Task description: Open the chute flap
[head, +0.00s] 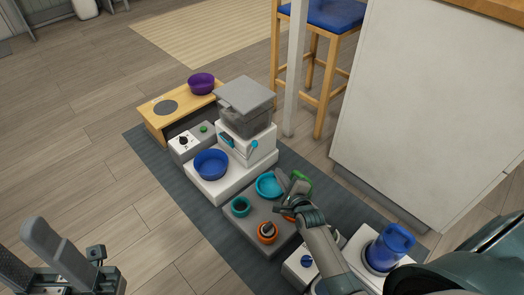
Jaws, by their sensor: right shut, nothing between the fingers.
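The pet feeder (254,154) is a white body with a grey see-through hopper and a grey lid. A small teal piece (227,139) on its front face, above a blue bowl (211,164), looks like the chute flap; its exact position is too small to tell. A second teal part (254,146) is on its right-hand face. My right gripper (281,194) is shut and empty, over the grey tray (233,232), to the right of and apart from the feeder. My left gripper (27,245) is open and empty at the lower left, far from the feeder.
On the tray are a teal plate (268,186), a small teal cup (240,206) and an orange item (267,232). A blue jug (389,246) stands at right. A wooden bench (160,119) holds a purple bowl (201,84). A white cabinet (430,100) borders the right. Left floor is clear.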

